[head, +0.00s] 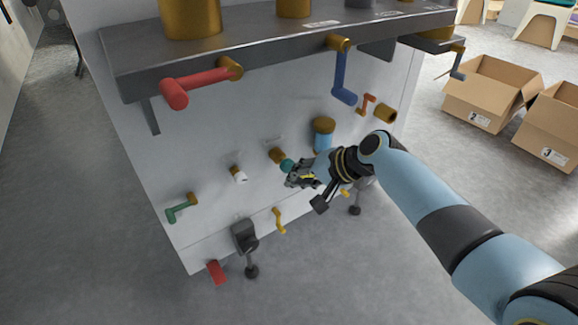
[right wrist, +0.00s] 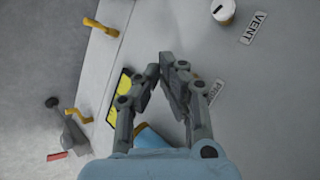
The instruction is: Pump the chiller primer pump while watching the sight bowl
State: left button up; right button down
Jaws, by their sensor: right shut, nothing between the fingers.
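On the pale panel in the head view, a brass fitting (head: 277,155) ends in a round teal knob (head: 287,166), which looks like the primer pump. My right gripper (head: 294,180) is shut and empty, with its fingertips just below and right of the knob; whether they touch it I cannot tell. In the right wrist view its fingertips (right wrist: 168,66) lie close together, beside a label (right wrist: 215,92) that appears to begin "PRI". The knob is not visible there. The blue sight bowl (head: 322,142) with its brass cap is above right of the gripper. My left gripper is not in view.
A white valve (head: 238,175), also by the VENT label in the wrist view (right wrist: 223,11), is left of the knob. A green handle (head: 181,209), yellow lever (head: 279,221), red lever (head: 190,86) and blue lever (head: 342,77) stick out. Open cardboard boxes (head: 485,95) are right.

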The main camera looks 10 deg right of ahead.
jog(key=s, duration=0.1)
jog(key=s+d+p, duration=0.1)
jog(key=s, duration=0.1)
jog(key=s+p, duration=0.1)
jog(key=shift+s+d, duration=0.35)
jog(key=shift+d, duration=0.05)
dwell(0.5)
